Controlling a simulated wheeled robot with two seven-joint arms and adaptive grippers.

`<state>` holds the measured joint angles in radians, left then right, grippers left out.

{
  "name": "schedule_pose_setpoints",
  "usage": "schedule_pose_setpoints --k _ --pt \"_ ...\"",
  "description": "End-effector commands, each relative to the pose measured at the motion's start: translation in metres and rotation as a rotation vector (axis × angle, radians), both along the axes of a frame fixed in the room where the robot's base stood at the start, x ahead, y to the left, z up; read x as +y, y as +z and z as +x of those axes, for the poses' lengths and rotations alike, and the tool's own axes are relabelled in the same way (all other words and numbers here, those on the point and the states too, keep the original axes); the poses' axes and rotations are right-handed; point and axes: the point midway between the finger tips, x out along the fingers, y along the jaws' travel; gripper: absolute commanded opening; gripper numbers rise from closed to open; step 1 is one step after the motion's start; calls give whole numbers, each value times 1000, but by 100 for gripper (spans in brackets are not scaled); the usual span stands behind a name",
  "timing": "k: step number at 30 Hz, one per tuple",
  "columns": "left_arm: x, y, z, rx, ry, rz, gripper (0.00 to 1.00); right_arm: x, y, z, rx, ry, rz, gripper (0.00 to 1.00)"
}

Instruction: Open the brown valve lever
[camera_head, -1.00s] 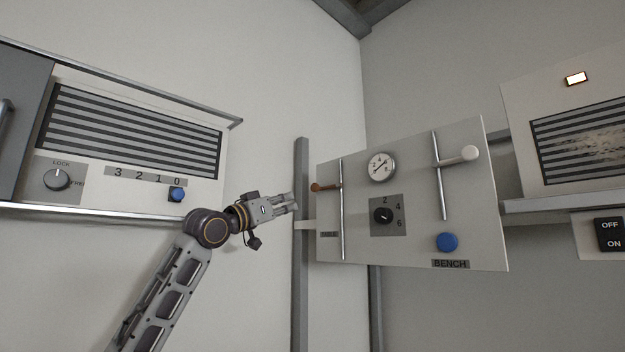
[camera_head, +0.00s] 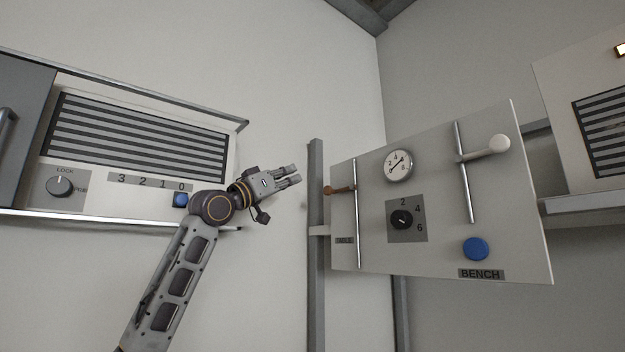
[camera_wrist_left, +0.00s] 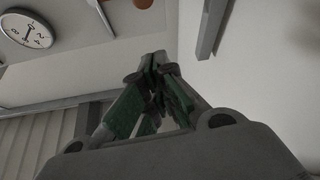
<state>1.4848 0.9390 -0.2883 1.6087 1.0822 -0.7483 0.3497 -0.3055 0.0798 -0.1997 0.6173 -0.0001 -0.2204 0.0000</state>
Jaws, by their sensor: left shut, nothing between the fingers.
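The brown valve lever (camera_head: 338,190) is at the left edge of the grey-white panel (camera_head: 370,250), on a thin vertical pipe. It points left, across the pipe. Its brown end shows at the top of the left wrist view (camera_wrist_left: 143,3). My left gripper (camera_head: 297,174) is shut and empty, to the left of the lever and slightly above it, with a gap between them. Its closed fingers also show in the left wrist view (camera_wrist_left: 157,65). My right gripper is in neither view.
The panel also carries a round gauge (camera_head: 398,165), a black dial (camera_head: 402,219), a white lever (camera_head: 487,148) and a blue button (camera_head: 475,249). A grey post (camera_head: 316,260) stands left of the panel. A louvred unit (camera_head: 140,135) hangs at left.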

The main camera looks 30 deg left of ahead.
Motion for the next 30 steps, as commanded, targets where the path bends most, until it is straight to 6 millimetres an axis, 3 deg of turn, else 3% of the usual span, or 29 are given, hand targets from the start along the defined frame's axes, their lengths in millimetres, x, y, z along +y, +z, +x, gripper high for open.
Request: schedule_pose_setpoints --k 11,30 --pt "-4 10 16 1 0 0 0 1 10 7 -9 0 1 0" --pt "-18 38 66 1 -1 -1 0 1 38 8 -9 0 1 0"
